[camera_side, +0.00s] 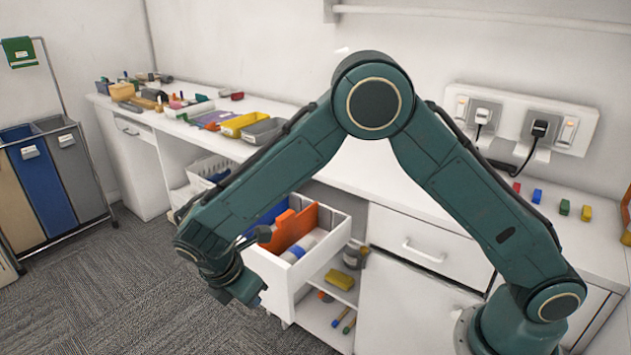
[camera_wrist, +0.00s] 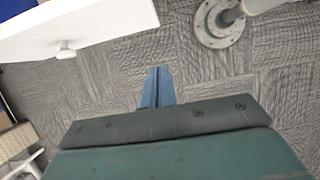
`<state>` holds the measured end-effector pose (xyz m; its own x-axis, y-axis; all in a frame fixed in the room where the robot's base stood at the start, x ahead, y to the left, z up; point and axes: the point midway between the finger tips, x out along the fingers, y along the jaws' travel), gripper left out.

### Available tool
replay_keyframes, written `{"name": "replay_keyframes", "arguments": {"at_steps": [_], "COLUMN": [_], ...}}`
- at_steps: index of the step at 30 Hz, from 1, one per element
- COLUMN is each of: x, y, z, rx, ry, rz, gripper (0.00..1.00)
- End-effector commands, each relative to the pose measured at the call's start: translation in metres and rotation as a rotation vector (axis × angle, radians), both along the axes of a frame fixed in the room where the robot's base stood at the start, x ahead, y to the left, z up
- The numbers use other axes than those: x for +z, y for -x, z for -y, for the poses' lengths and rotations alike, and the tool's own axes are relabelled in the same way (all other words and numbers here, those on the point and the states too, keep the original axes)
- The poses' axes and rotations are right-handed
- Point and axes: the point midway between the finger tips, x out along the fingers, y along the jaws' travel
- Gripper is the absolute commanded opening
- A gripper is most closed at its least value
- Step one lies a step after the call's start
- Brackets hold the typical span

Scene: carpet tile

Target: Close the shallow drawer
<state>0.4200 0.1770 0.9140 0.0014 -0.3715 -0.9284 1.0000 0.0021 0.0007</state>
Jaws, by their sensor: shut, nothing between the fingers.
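The shallow drawer (camera_side: 322,257) is white and stands pulled out from the cabinet in the side view. It holds an orange divider (camera_side: 290,230) and several small items. In the wrist view, a white panel with a small knob, likely the drawer front (camera_wrist: 100,25), shows at upper left. My gripper (camera_side: 257,291) is in front of the drawer's front panel and low, with its fingers together and empty. In the wrist view its blue fingertips (camera_wrist: 158,72) point over the carpet, apart from the white panel in the picture. Contact with the drawer cannot be told.
Below the drawer is an open shelf with a yellow item (camera_side: 340,279) and tools. A closed drawer (camera_side: 420,240) is to the right. Bins (camera_side: 45,180) stand at left. The carpet (camera_side: 160,290) in front is clear. A round metal foot (camera_wrist: 218,22) shows in the wrist view.

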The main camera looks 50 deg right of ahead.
Motion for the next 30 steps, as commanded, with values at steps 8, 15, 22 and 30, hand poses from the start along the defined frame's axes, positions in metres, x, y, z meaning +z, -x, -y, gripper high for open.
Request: {"name": "replay_keyframes", "arguments": {"at_steps": [8,15,22,30], "x": [-0.033,-0.067,-0.082,-0.082], "y": [0.001,0.001,0.000,0.001], "z": [0.014,0.028,0.050,0.071], "rx": [-0.003,-0.004,-0.006,-0.004], "ry": [0.002,0.002,-0.001,-0.001], "rz": [-0.004,-0.004,-0.001,-0.001], "gripper": [0.00,0.00,0.00,0.00]}}
